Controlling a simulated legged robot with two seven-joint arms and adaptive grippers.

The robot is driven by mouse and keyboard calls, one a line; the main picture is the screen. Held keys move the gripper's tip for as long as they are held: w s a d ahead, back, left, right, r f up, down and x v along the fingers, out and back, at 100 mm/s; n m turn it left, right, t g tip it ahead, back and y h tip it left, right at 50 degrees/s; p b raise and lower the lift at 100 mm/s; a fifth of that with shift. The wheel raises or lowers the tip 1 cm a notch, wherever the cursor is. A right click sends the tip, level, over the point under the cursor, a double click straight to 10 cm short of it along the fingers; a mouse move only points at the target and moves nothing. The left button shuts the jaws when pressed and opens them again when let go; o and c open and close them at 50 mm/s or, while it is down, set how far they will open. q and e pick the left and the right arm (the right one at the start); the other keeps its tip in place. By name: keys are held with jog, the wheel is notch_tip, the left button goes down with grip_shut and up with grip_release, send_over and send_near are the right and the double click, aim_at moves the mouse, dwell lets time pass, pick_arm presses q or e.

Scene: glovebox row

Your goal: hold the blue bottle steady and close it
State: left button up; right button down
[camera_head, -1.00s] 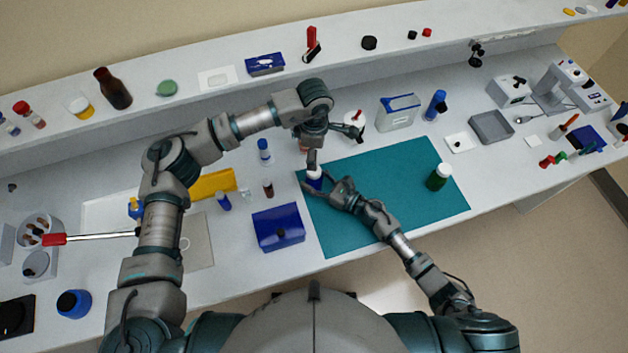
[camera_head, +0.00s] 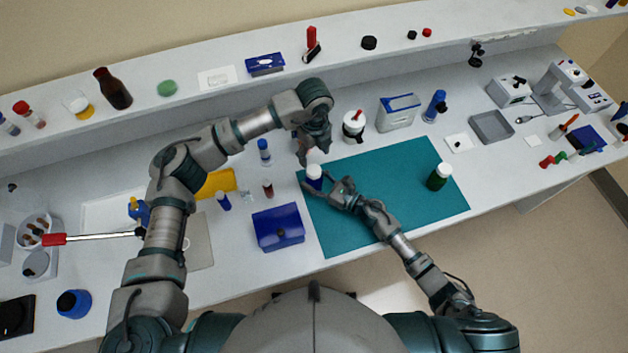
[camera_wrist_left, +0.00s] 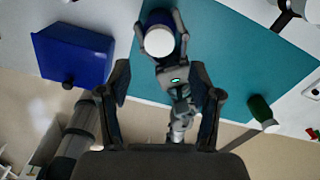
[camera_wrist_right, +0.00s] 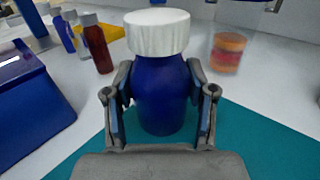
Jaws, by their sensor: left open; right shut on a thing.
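The blue bottle (camera_wrist_right: 163,92) stands upright on the teal mat (camera_head: 345,215), near its far left corner. The white cap (camera_wrist_right: 157,32) sits on top of the bottle; it also shows in the left wrist view (camera_wrist_left: 160,42). My right gripper (camera_wrist_right: 160,110) is shut on the bottle's body, one finger on each side. My left gripper (camera_head: 306,160) is open and empty, above and just behind the bottle. Its two fingers (camera_wrist_left: 162,95) are spread wide in the left wrist view, with the cap ahead of them and not between them.
A blue box (camera_head: 278,228) stands left of the bottle. A dark red vial (camera_head: 268,188) and a blue-capped vial (camera_head: 264,150) stand nearby. A green bottle (camera_head: 438,177) with a white cap stands at the mat's right.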

aim_at(314, 170)
pick_arm(q)
jog(key=shift+n, duration=0.5)
jog(key=shift+f, duration=0.1)
jog(key=shift+f, duration=3.9)
